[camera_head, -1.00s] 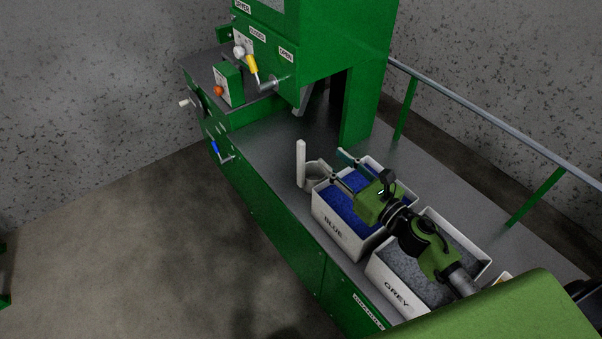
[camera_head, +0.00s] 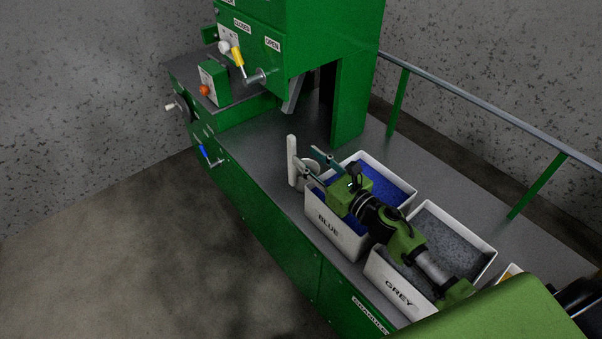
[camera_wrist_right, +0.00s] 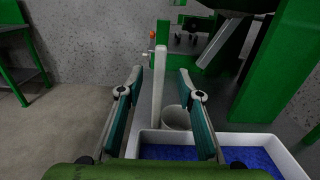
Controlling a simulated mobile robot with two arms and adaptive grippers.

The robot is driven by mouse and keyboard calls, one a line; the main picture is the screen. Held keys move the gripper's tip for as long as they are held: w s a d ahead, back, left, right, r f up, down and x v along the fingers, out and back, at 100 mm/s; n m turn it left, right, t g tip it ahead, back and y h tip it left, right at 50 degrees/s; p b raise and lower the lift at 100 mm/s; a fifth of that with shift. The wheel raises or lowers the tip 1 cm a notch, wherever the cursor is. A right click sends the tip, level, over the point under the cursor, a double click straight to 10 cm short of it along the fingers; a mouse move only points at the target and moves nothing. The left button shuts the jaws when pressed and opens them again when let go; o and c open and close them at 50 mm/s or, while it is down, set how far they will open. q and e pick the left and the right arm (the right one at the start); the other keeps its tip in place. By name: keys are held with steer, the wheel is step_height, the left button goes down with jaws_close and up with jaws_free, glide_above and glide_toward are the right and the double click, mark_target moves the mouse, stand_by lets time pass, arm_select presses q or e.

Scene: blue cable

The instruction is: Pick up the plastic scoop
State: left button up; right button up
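The white plastic scoop (camera_head: 292,162) stands on the metal bench beside the blue bin, with its tall handle upright and its round cup at the base. The right wrist view also shows the scoop (camera_wrist_right: 158,88). My right gripper (camera_head: 305,158) is open over the far left corner of the blue bin, its fingers pointing at the scoop. In the right wrist view, the handle appears between the two spread fingers of the gripper (camera_wrist_right: 160,84), with gaps on both sides. Whether it is fully between the fingertips in depth is unclear. My left gripper is out of view.
The white BLUE bin (camera_head: 325,222) holds blue granules under my right gripper. The GREY bin (camera_head: 388,281) stands beside it, under my forearm. A green machine (camera_head: 357,100) rises behind the scoop. A rail (camera_head: 480,108) runs along the bench's far side.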

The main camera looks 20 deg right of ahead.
mark_target(294, 146)
steer(key=x, duration=0.7)
steer(key=shift+w+a+f, duration=0.1)
steer(key=shift+w+a, duration=0.05)
steer(key=shift+w, duration=0.2)
jaws_close()
